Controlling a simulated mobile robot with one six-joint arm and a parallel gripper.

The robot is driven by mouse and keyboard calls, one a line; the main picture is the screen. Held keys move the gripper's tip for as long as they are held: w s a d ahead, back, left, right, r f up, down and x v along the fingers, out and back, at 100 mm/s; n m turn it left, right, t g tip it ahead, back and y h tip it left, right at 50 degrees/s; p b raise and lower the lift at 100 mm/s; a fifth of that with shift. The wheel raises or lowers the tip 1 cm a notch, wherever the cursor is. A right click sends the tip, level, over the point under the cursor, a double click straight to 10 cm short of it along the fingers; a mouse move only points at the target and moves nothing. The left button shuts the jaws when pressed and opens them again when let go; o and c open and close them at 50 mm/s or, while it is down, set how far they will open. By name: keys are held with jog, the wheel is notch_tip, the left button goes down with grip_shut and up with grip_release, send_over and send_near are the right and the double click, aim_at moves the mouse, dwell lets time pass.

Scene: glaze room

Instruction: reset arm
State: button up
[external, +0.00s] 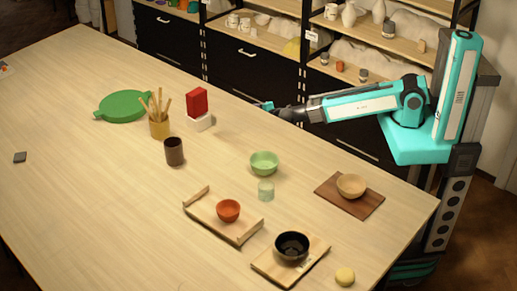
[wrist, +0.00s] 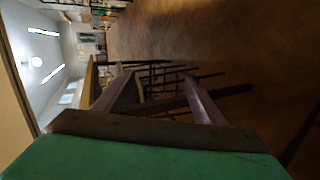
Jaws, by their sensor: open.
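My gripper (external: 266,106) is at the end of my teal arm, which stretches left from its column over the far edge of the table in the external view. Nothing shows between its fingers. In the wrist view, the two fingers of my gripper (wrist: 158,85) stand apart with an empty gap. That view is turned sideways and looks out over the room and a wooden floor (wrist: 240,60).
The table (external: 90,190) holds a green round board (external: 124,106), tool cup (external: 159,129), red block (external: 197,101), dark cup (external: 174,151), green bowl (external: 264,163), wooden tray (external: 205,222) with a red bowl (external: 228,210), black bowl (external: 292,246) and tan bowl (external: 351,186). Shelves stand behind.

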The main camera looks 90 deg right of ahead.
jog(key=s+a+f+m+g+y, duration=0.2)
jog(key=s+a+f+g, duration=0.2)
jog(key=s+a+f, duration=0.5)
jog(key=s+a+f+m+g+y, duration=0.2)
jog(key=s+a+f+g, duration=0.15)
jog(key=s+f, duration=0.75)
jog(key=s+a+f+m+g+y, duration=0.1)
jog(key=s+a+f+g+y, duration=0.2)
jog(key=s+a, duration=0.5)
jog(key=s+a+f+m+g+y, duration=0.1)
jog(key=s+a+f+g+y, duration=0.2)
jog(key=s+a, duration=0.6)
jog(key=s+f, duration=0.2)
jog(key=s, duration=0.1)
jog(key=shift+a+m, duration=0.2)
jog(key=shift+m, duration=0.2)
jog(key=shift+f, duration=0.1)
